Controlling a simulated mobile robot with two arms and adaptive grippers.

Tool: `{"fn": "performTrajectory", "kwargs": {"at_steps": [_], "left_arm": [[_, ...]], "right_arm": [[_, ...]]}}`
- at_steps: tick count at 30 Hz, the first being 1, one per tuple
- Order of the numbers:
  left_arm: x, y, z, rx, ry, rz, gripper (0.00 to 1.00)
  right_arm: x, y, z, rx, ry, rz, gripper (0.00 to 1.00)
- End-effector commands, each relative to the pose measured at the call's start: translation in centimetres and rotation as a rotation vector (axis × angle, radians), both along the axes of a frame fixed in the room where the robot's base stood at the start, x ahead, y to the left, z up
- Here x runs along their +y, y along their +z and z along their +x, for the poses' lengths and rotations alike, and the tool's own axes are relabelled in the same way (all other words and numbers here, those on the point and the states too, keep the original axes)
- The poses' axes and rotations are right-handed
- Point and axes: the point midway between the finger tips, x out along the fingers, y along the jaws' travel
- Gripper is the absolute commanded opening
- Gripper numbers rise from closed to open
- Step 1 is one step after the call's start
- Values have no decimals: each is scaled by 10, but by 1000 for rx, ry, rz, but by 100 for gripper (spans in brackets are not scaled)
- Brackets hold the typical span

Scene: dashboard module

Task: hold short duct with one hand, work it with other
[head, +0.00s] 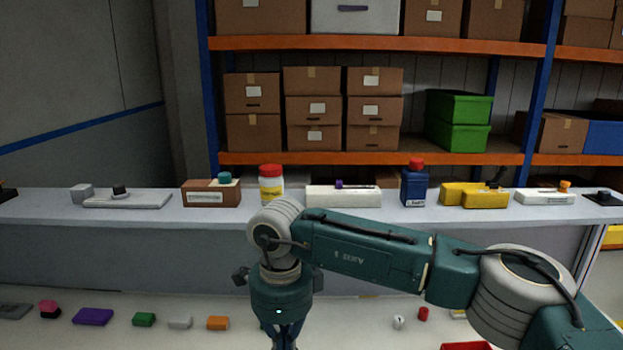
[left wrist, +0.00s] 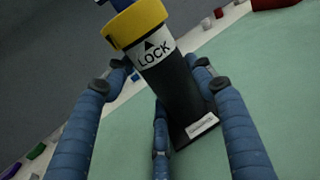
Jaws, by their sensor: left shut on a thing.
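The short duct appears to be the dark piece (left wrist: 180,95) in the left wrist view, with a yellow collar (left wrist: 136,24) and a white band marked LOCK with an arrow. A small white label is near its lower end, and a bit of blue shows above the collar. My left gripper (left wrist: 160,95) has its blue fingers around this piece and is shut on it. The piece lies tilted in the picture over a green surface. In the head view my right gripper (head: 285,337) points down at the bottom edge. Its fingertips are cut off, so its opening is hidden.
A grey ledge (head: 130,208) carries several items, including a red-lidded jar (head: 271,184), a blue bottle (head: 414,186) and a yellow block (head: 474,196). Below, the white worktop (head: 110,335) holds a purple block (head: 93,317), an orange block (head: 218,323) and a red tray (head: 465,346).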

Motion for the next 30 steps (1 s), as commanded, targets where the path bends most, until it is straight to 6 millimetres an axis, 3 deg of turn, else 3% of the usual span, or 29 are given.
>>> {"fn": "performTrajectory", "kwargs": {"at_steps": [5,6,9,20,23,30], "left_arm": [[-1,-1,-1,2,-3,1,13],[-1,-1,-1,2,-3,1,57],[-1,-1,-1,2,-3,1,77],[0,-1,-4,2,-2,2,77],[4,-1,-15,2,-4,3,77],[21,-2,-63,4,-6,4,77]], "right_arm": [[0,-1,0,0,0,1,0],[0,-1,0,0,0,1,0],[0,-1,0,0,1,1,0],[1,-1,0,0,1,1,0],[1,-1,0,0,1,1,0],[1,-1,0,0,1,1,0]]}}
